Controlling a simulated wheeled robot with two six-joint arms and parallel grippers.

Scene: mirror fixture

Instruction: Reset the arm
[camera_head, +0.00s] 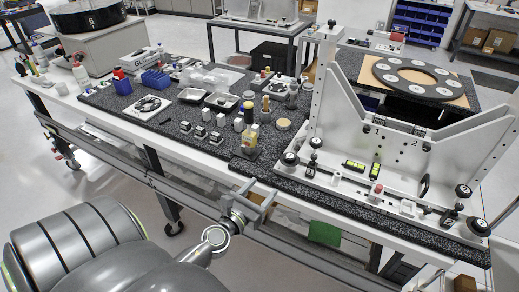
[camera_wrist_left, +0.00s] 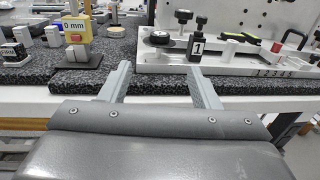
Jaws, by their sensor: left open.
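My left gripper (camera_head: 259,197) is open and empty just in front of the workbench's front edge, in the lower middle of the head view. In the left wrist view its two grey fingers (camera_wrist_left: 159,75) stand apart, pointing toward the bench edge, with nothing between them. My right gripper shows in neither view. The white mirror fixture (camera_head: 340,130) stands on the right part of the bench, ahead and to the right of my left gripper. A yellow "0 mm" block (camera_wrist_left: 77,28) stands ahead and to the left.
The bench's dark speckled top (camera_head: 160,117) holds small blocks, black trays (camera_head: 220,102), blue bins (camera_head: 155,80) and bottles. The fixture base carries black knobs (camera_head: 290,158) and a block marked 1 (camera_wrist_left: 196,46). The floor in front of the bench is open at the left.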

